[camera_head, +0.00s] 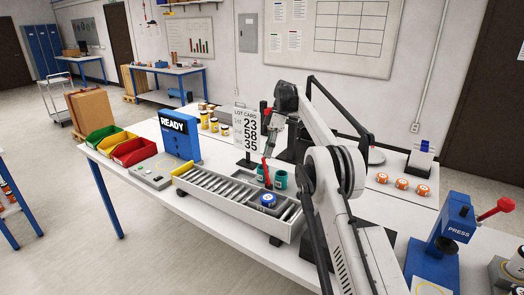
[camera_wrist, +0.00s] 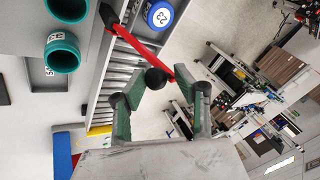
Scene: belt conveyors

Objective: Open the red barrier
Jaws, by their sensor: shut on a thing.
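The red barrier (camera_head: 266,170) is a thin red bar at the roller conveyor (camera_head: 222,189). In the wrist view the red barrier (camera_wrist: 138,45) runs slanting from the conveyor's side across the rollers. A black ball knob (camera_wrist: 155,78) shows near its free end. My gripper (camera_wrist: 160,98) has its green-padded fingers on either side of this knob and is shut on the barrier there. In the head view my gripper (camera_head: 272,140) is above the barrier, partly hidden by my arm. A blue puck marked 23 (camera_head: 268,200) lies on the rollers; it also shows in the wrist view (camera_wrist: 160,14).
Two teal cups (camera_head: 279,180) stand close behind the barrier. A lot card (camera_head: 245,124) stands beside my gripper. A blue READY box (camera_head: 179,136), colored bins (camera_head: 134,151) and a control panel (camera_head: 152,176) are to the left. A blue press (camera_head: 448,230) stands at right.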

